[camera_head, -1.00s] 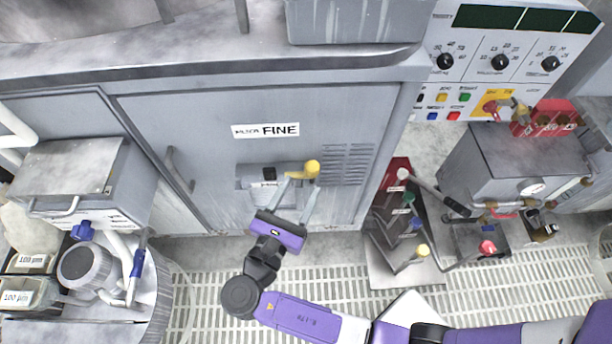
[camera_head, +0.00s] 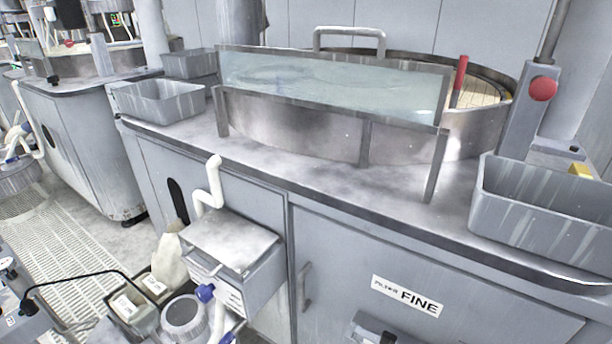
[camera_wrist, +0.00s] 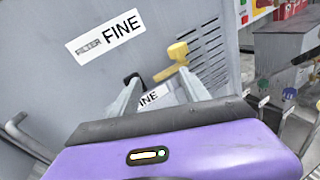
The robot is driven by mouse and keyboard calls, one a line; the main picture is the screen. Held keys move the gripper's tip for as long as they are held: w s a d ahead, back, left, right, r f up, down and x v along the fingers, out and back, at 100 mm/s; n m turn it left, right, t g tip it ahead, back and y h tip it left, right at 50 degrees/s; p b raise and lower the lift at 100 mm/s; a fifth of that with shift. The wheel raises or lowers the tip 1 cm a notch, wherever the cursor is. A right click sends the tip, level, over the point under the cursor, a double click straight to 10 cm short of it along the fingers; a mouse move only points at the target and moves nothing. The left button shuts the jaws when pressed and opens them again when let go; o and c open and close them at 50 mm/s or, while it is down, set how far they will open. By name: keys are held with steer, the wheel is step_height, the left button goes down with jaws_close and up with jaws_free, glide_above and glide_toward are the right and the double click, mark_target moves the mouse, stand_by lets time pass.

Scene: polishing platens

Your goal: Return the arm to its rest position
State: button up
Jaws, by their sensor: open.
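My gripper (camera_wrist: 158,88) shows only in the wrist view, its purple body (camera_wrist: 175,155) along the bottom edge. Its two grey fingers are apart, with nothing held between them. A yellow lever (camera_wrist: 177,56) on the cabinet front stands just beyond the right fingertip; whether they touch is unclear. My arm and gripper are outside the head view.
The grey FILTER FINE cabinet (camera_head: 340,262) carries a glass-fronted round platen (camera_head: 330,85) and a grey bin (camera_head: 540,205). A grey box (camera_head: 235,245) juts out left of its door. Grated floor (camera_head: 75,240) lies at left. Coloured handles (camera_wrist: 289,94) show at right in the wrist view.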

steer(key=w+a+f+m+t+y, duration=0.2)
steer(key=a+f+m+y, duration=0.25)
steer(key=a+y, duration=0.3)
steer(key=s+a+r+m+y+p, duration=0.2)
steer(key=s+a+m+y+p, duration=0.1)
steer(key=s+m+y, duration=0.3)
steer(key=s+d+r+m+t+p, duration=0.1)
steer(key=s+d+r+m+p, duration=0.2)
steer(key=s+d+r+m, duration=0.3)
steer(key=s+d+r+m+t+p, duration=0.2)
steer(key=s+d+r+m+p, duration=0.2)
steer(key=s+r, duration=1.3)
steer(key=shift+d+r+m, duration=0.7)
steer(key=shift+d+m, duration=0.45)
steer(key=shift+y, duration=0.25)
